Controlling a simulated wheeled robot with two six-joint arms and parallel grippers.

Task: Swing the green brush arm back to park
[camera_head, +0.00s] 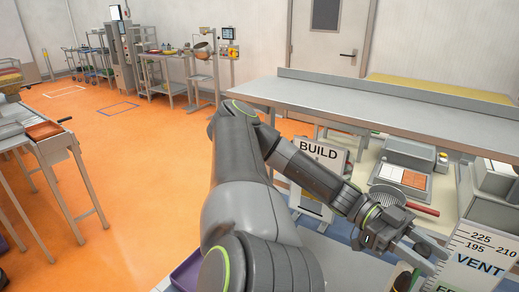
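My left arm reaches in from the bottom centre, and its gripper (432,257) is at the lower right. Its two grey fingers look apart, with nothing seen between them. They are just left of a white panel (480,258) marked VENT with a number scale. I cannot make out a green brush arm for certain. A small dark green part (402,281) shows at the bottom edge below the gripper, partly cut off. My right gripper is not in view.
A BUILD sign (318,152) stands behind my forearm. A round grille (388,194) and a red-handled tool (422,209) lie behind the gripper. A long grey shelf (380,107) runs across the back. A metal table (50,150) is at left. Orange floor (140,170) is clear between.

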